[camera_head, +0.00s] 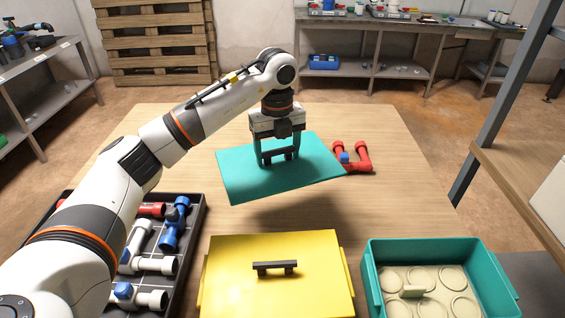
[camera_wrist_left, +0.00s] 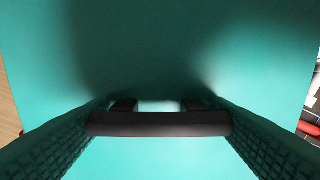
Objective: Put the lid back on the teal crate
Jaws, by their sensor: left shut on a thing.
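My left gripper (camera_head: 279,158) is shut on the dark handle of the teal lid (camera_head: 235,178). The handle (camera_wrist_left: 160,124) lies between the fingers in the left wrist view, with the lid (camera_wrist_left: 160,40) filling most of that picture. The lid seems held above the table, slightly tilted, with a shadow under it. The teal crate (camera_head: 372,278) stands open at the lower right, away from the lid. Inside it is a pale insert with round recesses and a small upright tab. My right gripper is not in view.
A yellow lidded crate (camera_head: 225,285) with a dark handle stands left of the teal crate. A dark tray (camera_head: 196,222) holds pipe fittings at the left, partly behind my arm. A red U-shaped pipe with a blue part (camera_head: 363,158) lies by the lid's right edge. The table's middle (camera_head: 400,200) is clear.

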